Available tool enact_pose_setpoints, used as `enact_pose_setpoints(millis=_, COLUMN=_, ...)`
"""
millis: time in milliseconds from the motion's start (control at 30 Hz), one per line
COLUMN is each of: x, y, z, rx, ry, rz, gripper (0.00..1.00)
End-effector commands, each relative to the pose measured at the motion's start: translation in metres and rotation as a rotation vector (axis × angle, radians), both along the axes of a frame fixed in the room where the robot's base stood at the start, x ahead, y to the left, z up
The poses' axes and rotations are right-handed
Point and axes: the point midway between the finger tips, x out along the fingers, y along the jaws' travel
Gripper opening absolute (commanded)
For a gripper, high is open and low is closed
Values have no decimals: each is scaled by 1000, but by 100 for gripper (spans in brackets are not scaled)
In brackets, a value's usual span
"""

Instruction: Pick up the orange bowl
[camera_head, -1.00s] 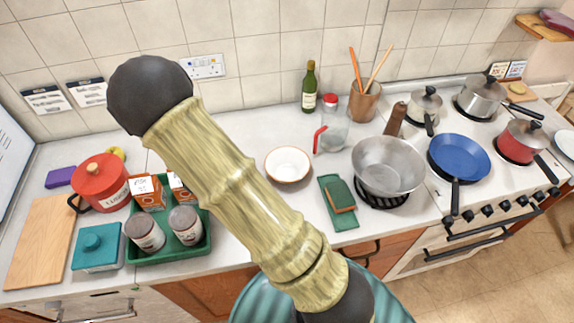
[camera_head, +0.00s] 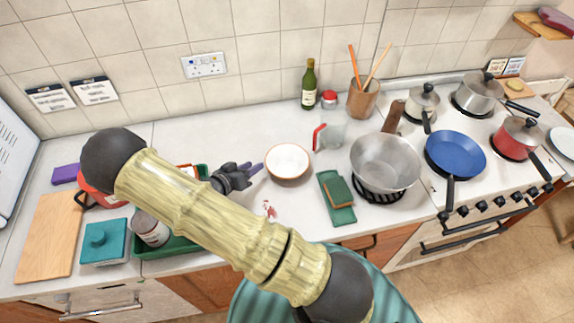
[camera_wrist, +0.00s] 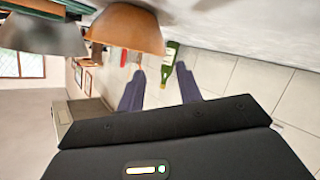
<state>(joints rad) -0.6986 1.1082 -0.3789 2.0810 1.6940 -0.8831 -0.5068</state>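The orange bowl (camera_head: 288,161) stands upright on the white counter in the head view, its pale inside and brownish-orange rim showing. In the wrist view its orange outer side (camera_wrist: 125,28) is near the top, beyond the fingertips. My gripper (camera_head: 250,169) is low over the counter, just left of the bowl. In the wrist view, the gripper's two dark fingers (camera_wrist: 159,70) are apart with nothing between them. I cannot tell whether a fingertip touches the bowl.
A green tray (camera_head: 160,249) with jars is at left, partly behind my arm.

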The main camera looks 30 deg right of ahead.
Motion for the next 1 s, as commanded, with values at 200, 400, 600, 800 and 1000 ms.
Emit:
enact_pose_setpoints(millis=200, x=13, y=-32, z=-9, rx=-2, ry=2, rz=-2, gripper=35)
enact_pose_setpoints(millis=400, x=18, y=-43, z=-16, rx=1, ry=1, rz=1, gripper=35)
enact_pose_setpoints(millis=600, x=18, y=-42, z=-17, rx=1, ry=0, rz=0, gripper=35)
enact_pose_setpoints(millis=800, x=22, y=-49, z=-16, rx=0, ry=1, rz=-2, gripper=35)
enact_pose_setpoints(millis=1000, x=33, y=-69, z=-19, rx=-1, ry=2, rz=-1, gripper=35)
